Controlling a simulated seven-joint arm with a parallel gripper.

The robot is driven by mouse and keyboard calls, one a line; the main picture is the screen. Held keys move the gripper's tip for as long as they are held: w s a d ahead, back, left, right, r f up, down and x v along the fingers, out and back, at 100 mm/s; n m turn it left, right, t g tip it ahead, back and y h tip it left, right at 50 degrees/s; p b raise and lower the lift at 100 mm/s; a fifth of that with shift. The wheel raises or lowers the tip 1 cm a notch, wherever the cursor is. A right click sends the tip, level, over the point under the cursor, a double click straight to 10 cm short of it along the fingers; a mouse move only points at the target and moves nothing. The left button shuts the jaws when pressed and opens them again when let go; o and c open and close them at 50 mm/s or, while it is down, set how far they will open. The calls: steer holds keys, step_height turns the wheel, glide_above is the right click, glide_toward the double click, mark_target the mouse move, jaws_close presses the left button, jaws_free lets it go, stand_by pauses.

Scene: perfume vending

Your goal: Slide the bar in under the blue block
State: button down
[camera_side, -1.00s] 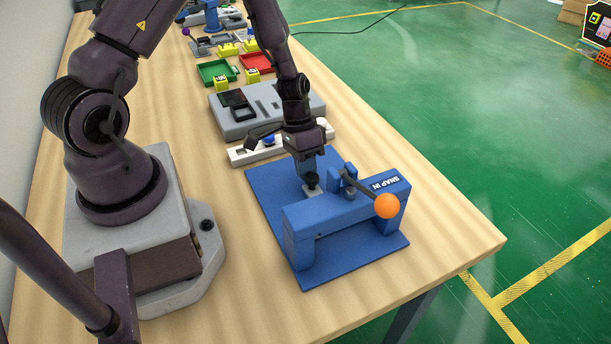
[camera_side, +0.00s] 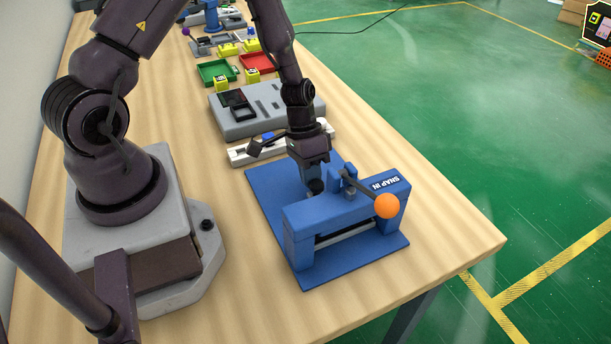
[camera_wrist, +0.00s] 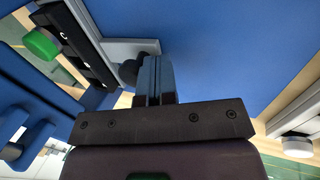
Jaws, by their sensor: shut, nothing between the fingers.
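The blue block (camera_side: 330,211), marked SNAP IN, spans a blue base plate (camera_side: 262,188) like a bridge in the side view. The bar (camera_side: 347,235) shows as a pale and dark strip in the gap under the block; the block hides much of it. My gripper (camera_side: 306,182) points down behind the block, low over the base, beside a black knob (camera_side: 316,187). In the wrist view my shut fingers (camera_wrist: 154,68) are right beside the black knob (camera_wrist: 130,72) on a grey tab (camera_wrist: 140,46). I cannot tell whether they touch it.
A lever with an orange ball (camera_side: 387,206) sticks out at the block's front right. A white rail (camera_side: 243,154) and a grey device (camera_side: 232,120) lie behind the base. Green (camera_side: 212,73) and red (camera_side: 257,63) trays stand farther back. The table's front is clear.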

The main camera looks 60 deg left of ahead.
steer(key=shift+d, duration=1.3)
steer(key=shift+a, duration=0.15)
steer(key=shift+a+r, duration=0.1)
steer(key=shift+a, duration=0.4)
step_height(320, 180, up, 8)
